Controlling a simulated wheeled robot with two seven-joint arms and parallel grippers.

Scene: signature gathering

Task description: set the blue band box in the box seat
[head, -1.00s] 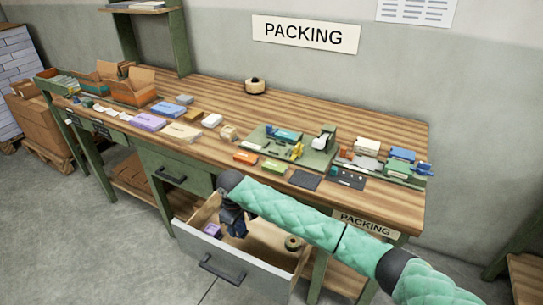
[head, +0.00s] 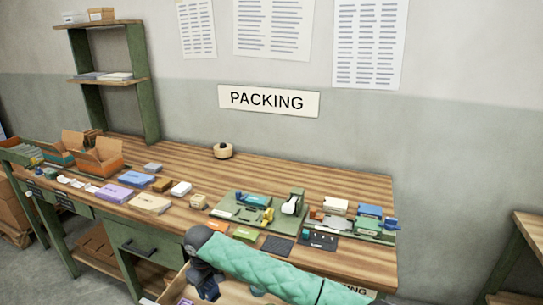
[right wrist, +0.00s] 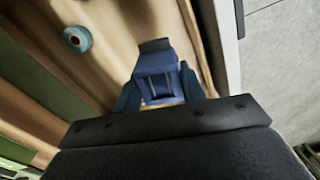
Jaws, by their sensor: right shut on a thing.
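My right gripper (head: 208,290) points down at the open drawer at the bottom of the head view. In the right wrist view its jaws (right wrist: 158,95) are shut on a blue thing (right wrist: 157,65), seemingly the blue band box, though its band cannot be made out. A green board (head: 236,221) with a yellow clamp and a grey-green stand lies on the bench right of centre. A second green fixture (head: 385,238) with blue and white blocks is to its right. I cannot tell which part is the box seat. My left gripper is out of view.
The open drawer (head: 172,291) is mostly cut off below. Inside it a round roll (right wrist: 77,38) lies apart from the jaws. Dark flat pads (head: 277,245) lie near the bench's front edge. Several boxes and cartons (head: 100,157) fill the bench's left; the back middle is mostly clear.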

